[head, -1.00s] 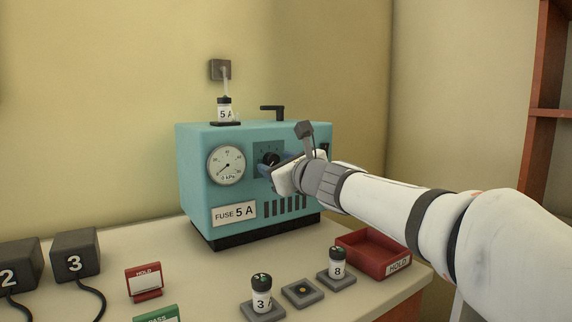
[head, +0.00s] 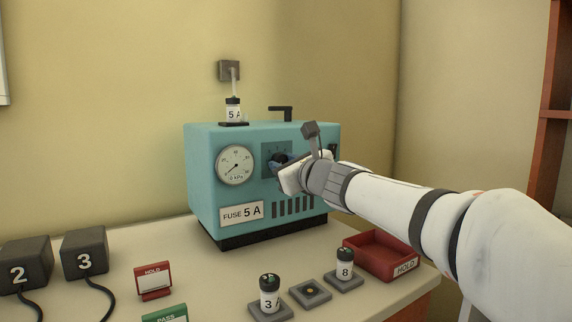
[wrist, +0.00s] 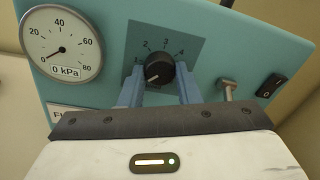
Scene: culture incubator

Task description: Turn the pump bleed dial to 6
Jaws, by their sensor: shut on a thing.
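The black pump bleed dial (wrist: 159,68) sits on a darker panel of the teal pump (head: 205,180). A pale mark on the dial points to the lower left. My gripper (wrist: 160,74) is shut on the dial, with one blue finger on each side. In the head view my gripper (head: 284,163) partly covers the dial. The pressure gauge (wrist: 62,44) left of the dial reads 0 kPa; it also shows in the head view (head: 236,165).
A metal lever (wrist: 228,88) and a black rocker switch (wrist: 270,86) sit right of the dial.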

